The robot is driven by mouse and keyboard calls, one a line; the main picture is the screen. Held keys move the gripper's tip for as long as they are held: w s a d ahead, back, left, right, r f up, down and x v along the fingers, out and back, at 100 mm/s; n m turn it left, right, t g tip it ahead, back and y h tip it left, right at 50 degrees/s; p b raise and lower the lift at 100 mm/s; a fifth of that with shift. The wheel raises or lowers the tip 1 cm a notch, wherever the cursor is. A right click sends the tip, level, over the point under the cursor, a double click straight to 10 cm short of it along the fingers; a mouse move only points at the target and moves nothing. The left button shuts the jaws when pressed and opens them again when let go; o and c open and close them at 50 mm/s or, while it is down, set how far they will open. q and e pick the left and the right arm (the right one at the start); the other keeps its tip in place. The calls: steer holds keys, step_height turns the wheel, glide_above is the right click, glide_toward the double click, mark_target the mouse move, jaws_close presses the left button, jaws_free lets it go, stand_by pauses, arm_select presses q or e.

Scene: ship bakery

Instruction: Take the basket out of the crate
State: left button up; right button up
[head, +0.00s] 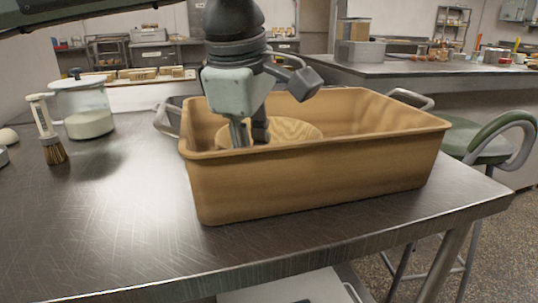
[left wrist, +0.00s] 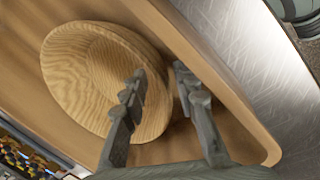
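The crate (head: 330,178) is a tan, wood-toned rectangular box with handles at its ends, standing on the metal table. The basket (head: 295,130) is a round, shallow, wood-grained bowl inside the crate, partly hidden by the front wall and my gripper. It shows in full width in the left wrist view (left wrist: 78,75). My left gripper (head: 252,138) points down into the crate at the basket's near left side. In the left wrist view its fingers (left wrist: 158,85) are apart, one over the basket's inside and one outside its rim. My right gripper is not in view.
A brush (head: 52,140) and a glass jar (head: 84,108) stand left of the crate on the table (head: 100,220). A green-seated stool (head: 480,140) stands beyond the table's right edge. The table's front left is clear.

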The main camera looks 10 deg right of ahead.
arm_select(q)
steer(key=shift+w+f, duration=0.1)
steer(key=shift+f, duration=0.4)
steer(key=shift+d, duration=0.1)
jaws_close()
